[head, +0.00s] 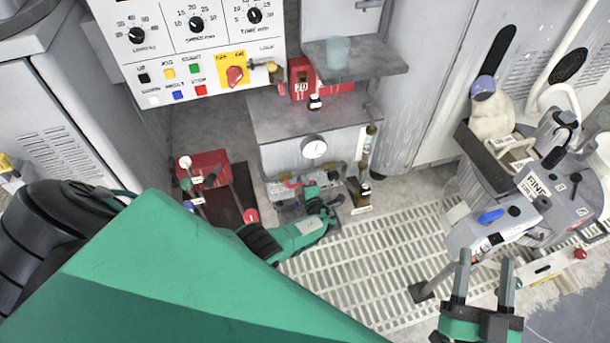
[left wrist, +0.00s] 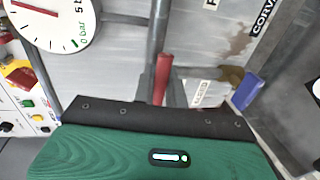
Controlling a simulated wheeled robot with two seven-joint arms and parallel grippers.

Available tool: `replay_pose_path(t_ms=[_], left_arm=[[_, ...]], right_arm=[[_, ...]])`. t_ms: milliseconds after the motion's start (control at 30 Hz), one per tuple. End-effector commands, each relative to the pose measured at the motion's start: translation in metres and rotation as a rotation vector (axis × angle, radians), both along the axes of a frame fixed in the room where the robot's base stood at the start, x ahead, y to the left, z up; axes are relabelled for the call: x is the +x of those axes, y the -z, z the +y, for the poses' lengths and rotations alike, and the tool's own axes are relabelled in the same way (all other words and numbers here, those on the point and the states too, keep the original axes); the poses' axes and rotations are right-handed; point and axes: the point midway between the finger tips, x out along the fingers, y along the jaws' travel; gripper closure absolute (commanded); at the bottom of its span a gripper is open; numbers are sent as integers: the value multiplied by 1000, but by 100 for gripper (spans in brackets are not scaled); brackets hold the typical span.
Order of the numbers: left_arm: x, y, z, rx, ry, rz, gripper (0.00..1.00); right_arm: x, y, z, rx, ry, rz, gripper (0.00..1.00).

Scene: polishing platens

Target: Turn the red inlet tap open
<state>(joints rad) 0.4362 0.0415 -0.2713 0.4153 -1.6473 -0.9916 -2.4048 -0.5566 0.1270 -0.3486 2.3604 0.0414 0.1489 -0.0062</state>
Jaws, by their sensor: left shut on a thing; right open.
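The red inlet tap (left wrist: 163,70) shows in the left wrist view as a narrow red lever beside a grey vertical pipe. My left gripper (head: 333,205) is low at the pipework under the gauge in the head view. Its fingers are shut on the red lever, seen just past the dark edge of my gripper body in the left wrist view. The gripper body hides the lever's near end, and I cannot tell how far the tap is turned. My right gripper (head: 483,268) is open and empty at the lower right, away from the pipework.
A round gauge (head: 314,147) is above the pipework. A brass fitting with a blue handle (left wrist: 248,91) is right of the red lever. A small dark bottle (head: 365,190) stands nearby. Slatted floor grating (head: 370,260) lies in front.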

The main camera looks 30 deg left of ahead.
Motion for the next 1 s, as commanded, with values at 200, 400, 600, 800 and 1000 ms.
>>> replay_pose_path(t_ms=[200, 400, 600, 800, 1000], left_arm=[[0, 1, -1, -1, 1, 1, 77], [0, 0, 0, -1, 0, 1, 68], [-1, 0, -1, -1, 0, 1, 68], [-8, -4, -10, -1, 0, -1, 68], [-20, -8, -24, -2, 2, 1, 68]], right_arm=[[0, -1, 0, 1, 0, -2, 44], [0, -1, 0, 2, 1, -1, 44], [0, -1, 0, 1, 0, 3, 44], [-5, 26, 9, -29, -25, 152, 44], [-17, 68, 20, -84, -69, 367, 44]])
